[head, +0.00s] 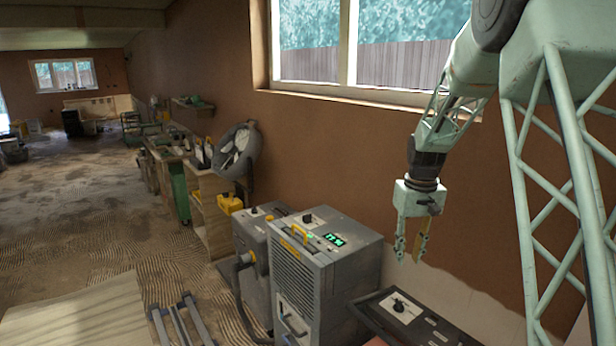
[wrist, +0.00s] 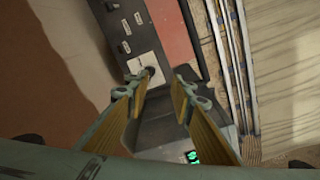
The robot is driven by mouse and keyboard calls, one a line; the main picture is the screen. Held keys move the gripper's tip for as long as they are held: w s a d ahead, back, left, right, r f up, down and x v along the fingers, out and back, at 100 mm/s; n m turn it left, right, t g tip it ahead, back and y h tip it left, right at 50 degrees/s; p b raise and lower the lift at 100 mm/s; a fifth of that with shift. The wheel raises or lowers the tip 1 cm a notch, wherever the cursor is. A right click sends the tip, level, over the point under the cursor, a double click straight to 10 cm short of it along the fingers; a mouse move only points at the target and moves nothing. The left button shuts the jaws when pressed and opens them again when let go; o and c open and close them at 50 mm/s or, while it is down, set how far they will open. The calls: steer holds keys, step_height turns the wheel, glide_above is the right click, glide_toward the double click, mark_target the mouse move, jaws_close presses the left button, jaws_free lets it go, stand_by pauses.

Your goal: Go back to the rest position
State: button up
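My gripper (head: 411,246) hangs at the end of my pale green arm, pointing down, in front of the brown plaster wall below the window. It is to the right of the grey machine with the green display (head: 334,240) and above the dark control panel (head: 430,325). In the wrist view my gripper (wrist: 160,82) shows its two fingers apart with nothing held between them. Beneath the fingers lie the panel's pale plate and black knob (wrist: 150,71). The gripper looks clear of the panel.
A second grey unit with a hose (head: 252,250) stands left of the machine. A wooden shelf (head: 212,215) with a yellow can (head: 230,203) is further back. Metal rails (head: 182,322) and a pale board (head: 80,315) lie at front left. The textured floor beyond is mostly open.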

steer(key=s+a+r+t, duration=0.1)
steer(key=s+a+r, duration=0.2)
steer(key=s+r, duration=0.9)
steer(key=s+a+r+t, duration=0.1)
steer(key=s+a+r, duration=0.2)
steer(key=s+r, duration=0.85)
steer(key=s+a, duration=0.2)
steer(key=s, duration=1.3)
steer(key=s+a+m+t, duration=0.1)
steer(key=s, duration=1.4)
steer(key=shift+s+a+f, duration=0.15)
steer(key=shift+a+f, duration=0.2)
stand_by(0.5)
